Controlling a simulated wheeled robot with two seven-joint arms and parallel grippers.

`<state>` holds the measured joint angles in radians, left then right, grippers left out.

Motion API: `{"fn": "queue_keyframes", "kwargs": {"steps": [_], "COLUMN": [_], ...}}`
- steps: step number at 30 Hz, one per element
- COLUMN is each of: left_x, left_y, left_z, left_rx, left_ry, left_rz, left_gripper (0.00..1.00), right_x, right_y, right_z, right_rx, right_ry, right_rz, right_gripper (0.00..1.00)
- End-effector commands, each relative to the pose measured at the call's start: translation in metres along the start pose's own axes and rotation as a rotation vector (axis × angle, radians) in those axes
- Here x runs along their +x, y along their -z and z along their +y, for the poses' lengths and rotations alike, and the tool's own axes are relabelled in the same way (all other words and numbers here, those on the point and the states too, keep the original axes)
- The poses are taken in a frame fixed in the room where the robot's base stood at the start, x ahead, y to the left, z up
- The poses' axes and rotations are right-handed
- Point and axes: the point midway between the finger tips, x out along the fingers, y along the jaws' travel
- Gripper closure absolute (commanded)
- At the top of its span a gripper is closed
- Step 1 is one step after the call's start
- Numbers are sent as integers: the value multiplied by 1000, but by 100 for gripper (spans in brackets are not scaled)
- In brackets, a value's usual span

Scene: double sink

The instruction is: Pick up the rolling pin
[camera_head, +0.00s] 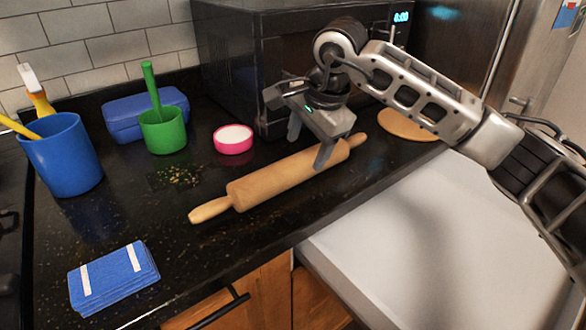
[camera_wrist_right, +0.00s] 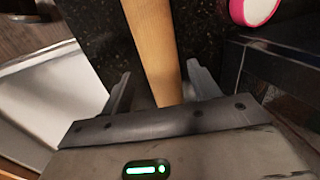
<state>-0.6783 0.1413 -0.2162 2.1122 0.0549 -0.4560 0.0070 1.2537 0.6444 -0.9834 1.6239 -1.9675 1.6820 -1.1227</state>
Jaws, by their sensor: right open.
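The wooden rolling pin (camera_head: 280,178) lies on the black counter, running from lower left to upper right in the head view. My right gripper (camera_head: 307,145) is over its right half, pointing down, with one finger on the near side and the other toward the far side. In the right wrist view the pin (camera_wrist_right: 153,45) runs between the two open fingers of the right gripper (camera_wrist_right: 158,88), with gaps beside it. I cannot tell whether a finger touches it. My left gripper is not in view.
A pink-rimmed bowl (camera_head: 233,139), a green mortar (camera_head: 163,130), a blue box (camera_head: 122,117) and a blue cup (camera_head: 62,155) stand on the counter (camera_head: 150,220). A dark microwave (camera_head: 250,60) is behind the pin. A blue sponge stack (camera_head: 113,278) lies at front left.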

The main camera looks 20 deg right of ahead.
Motion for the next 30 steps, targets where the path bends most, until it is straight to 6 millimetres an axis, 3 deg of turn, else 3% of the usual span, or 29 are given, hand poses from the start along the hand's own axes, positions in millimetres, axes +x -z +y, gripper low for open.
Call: {"fn": "queue_keyframes", "kwargs": {"steps": [10, 19, 20, 25, 30], "left_x": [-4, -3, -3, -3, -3], "left_y": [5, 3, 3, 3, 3], "left_z": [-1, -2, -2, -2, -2], "left_rx": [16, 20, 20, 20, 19], "left_ry": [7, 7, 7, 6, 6], "left_rz": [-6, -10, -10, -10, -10], "left_gripper": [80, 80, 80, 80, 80], "right_x": [45, 52, 52, 52, 50], "right_y": [-6, -5, -5, -5, -5], "right_z": [1, 1, 1, 1, 0], "right_rx": [0, 0, 0, 0, 0], "right_ry": [-4, -1, -1, -1, 3], "right_rz": [-2, 1, 1, 0, 0], "right_gripper": [39, 39, 42, 89, 90]}}
